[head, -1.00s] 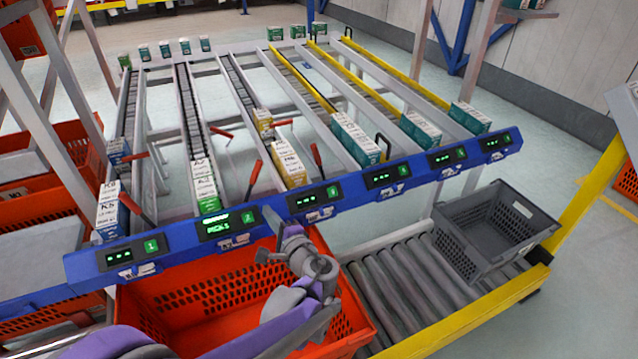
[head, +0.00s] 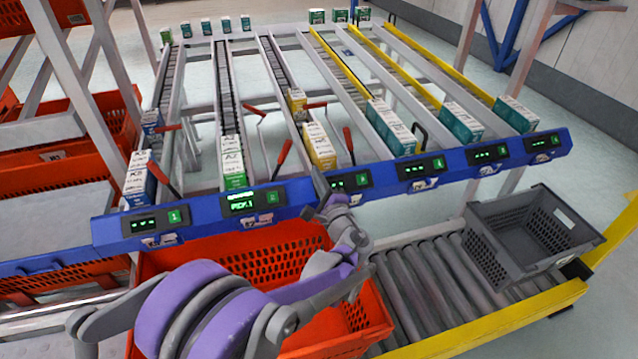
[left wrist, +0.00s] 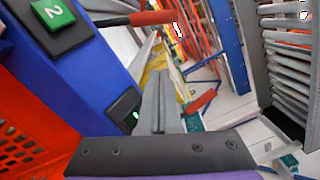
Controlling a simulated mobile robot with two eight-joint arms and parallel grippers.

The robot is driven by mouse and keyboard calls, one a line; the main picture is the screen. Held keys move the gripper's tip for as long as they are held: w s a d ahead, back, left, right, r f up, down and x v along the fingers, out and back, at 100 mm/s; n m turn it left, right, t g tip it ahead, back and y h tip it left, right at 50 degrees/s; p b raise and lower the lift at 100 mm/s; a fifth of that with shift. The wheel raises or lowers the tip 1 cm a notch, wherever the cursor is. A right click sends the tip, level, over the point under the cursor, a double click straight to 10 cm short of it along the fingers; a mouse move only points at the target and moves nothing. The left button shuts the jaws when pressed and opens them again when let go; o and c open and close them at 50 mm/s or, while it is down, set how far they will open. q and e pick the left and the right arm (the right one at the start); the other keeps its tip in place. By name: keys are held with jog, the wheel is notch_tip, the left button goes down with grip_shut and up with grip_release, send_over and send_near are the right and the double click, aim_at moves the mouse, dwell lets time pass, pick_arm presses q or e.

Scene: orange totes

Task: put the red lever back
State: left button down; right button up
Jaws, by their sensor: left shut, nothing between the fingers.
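Several red-handled levers stand along the blue rail (head: 205,212). One red lever (head: 283,152) leans to the right just behind the rail, right of the green-and-white box; another upright red lever (head: 348,143) stands beside the yellow boxes. I cannot tell which lever the task means. My left gripper (head: 319,184) is at the rail, between these two levers, shut and empty. In the left wrist view its closed fingers (left wrist: 160,100) point past the rail. One red lever (left wrist: 155,18) lies ahead to the left, another (left wrist: 199,103) to the right, both apart from the fingers. My right gripper is not in view.
Boxes, including a green-and-white one (head: 233,165) and a yellow one (head: 320,148), stand in the sloped lanes. An orange tote (head: 160,265) is below my left arm. A grey crate (head: 535,250) sits on the roller conveyor (head: 432,285); the rollers left of it are clear.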

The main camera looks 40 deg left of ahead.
aim_at(286, 151)
pick_arm(q)
jog(key=x, duration=0.5)
jog(key=shift+a+b, duration=0.3)
jog(key=shift+a, duration=0.05)
jog(key=shift+s+a+r, duration=0.4)
jog(key=shift+s+a, duration=0.15)
jog(key=shift+s, duration=0.05)
jog(key=shift+s+a+r, duration=0.45)
jog(key=shift+s+a, duration=0.1)
jog(key=shift+a, duration=0.05)
jog(key=shift+r, duration=0.1)
jog(key=shift+s+a+r+n+p, duration=0.2)
jog(key=shift+s+n+p, duration=0.1)
jog(key=shift+n+p, duration=0.1)
jog(key=shift+s+a+r+n+p, duration=0.45)
jog(key=shift+s+r+n+p, duration=0.15)
jog(key=shift+n+p, duration=0.3)
jog(key=shift+s+a+r+n+p, duration=0.3)
jog(key=shift+s+a+n+p, duration=0.15)
jog(key=shift+s+n+p, duration=0.3)
jog(key=s+n, duration=0.1)
jog(key=a+n+p, duration=0.1)
jog(key=n, duration=0.1)
jog(key=shift+s+a+r, duration=0.1)
jog(key=shift+s+a, duration=0.2)
jog(key=shift+s, duration=0.05)
jog(key=shift+s+a+p, duration=0.45)
jog(key=shift+s, duration=0.1)
